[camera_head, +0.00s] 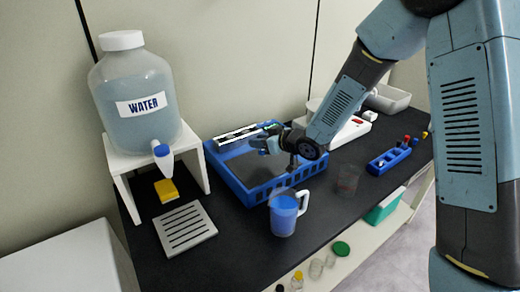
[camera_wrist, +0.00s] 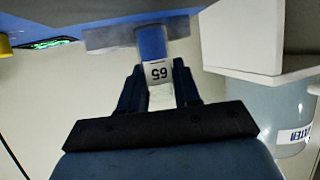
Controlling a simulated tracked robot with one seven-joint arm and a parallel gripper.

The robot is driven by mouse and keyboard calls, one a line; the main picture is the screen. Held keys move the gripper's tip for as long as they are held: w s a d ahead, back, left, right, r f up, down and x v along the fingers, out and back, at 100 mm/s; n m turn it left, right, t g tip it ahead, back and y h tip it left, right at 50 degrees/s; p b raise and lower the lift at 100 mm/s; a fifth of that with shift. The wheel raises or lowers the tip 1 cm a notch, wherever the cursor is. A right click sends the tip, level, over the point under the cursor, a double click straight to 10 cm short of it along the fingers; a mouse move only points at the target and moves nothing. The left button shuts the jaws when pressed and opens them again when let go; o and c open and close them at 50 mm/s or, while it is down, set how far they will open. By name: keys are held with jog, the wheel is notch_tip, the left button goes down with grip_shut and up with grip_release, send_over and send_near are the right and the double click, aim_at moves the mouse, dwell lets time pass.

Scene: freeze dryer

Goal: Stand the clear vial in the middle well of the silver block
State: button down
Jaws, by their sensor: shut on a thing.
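My gripper (camera_head: 268,144) is above the back part of a blue slatted tray (camera_head: 256,198) in the head view, its fingers pointing left. In the wrist view my gripper (camera_wrist: 158,88) is shut on a small vial-like piece with a blue part (camera_wrist: 152,43) and a white number label that appears upside down. A pale, clear-looking part shows between the fingers. A grey metallic slab (camera_wrist: 110,38) lies just behind the blue part; I take it for the silver block, but its wells are hidden. I cannot tell whether the held piece touches it.
A water jug (camera_head: 133,88) stands on a white stand (camera_head: 115,158) at left, with a yellow sponge-like piece (camera_head: 166,190) and grated plate (camera_head: 186,228).

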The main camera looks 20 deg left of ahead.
jog(key=shift+f, duration=1.55)
jog(key=shift+f, duration=0.1)
jog(key=c, duration=0.8)
grip_release()
jog(key=v, duration=1.2)
